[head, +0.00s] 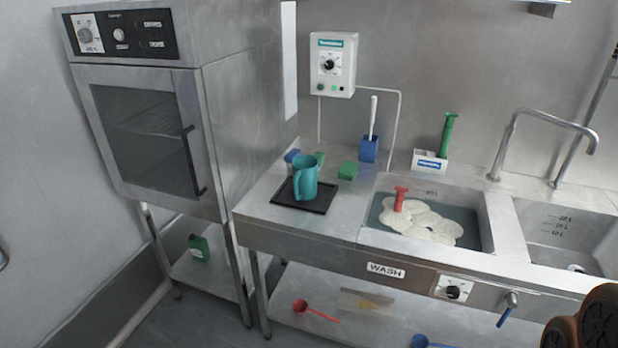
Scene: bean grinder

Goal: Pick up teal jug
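The teal jug (306,180) stands upright on a black tray (318,203) on the steel counter, left of the sink basins. My gripper is not in view. A dark rounded part at the bottom right corner looks like part of my arm, but I cannot be sure.
A green sponge (348,170) and a blue holder (369,149) with a white-handled brush are right of the jug. A blue item (292,156) is behind it. The left basin (479,207) holds foamy water and a red-handled item. A steel oven (150,130) stands left.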

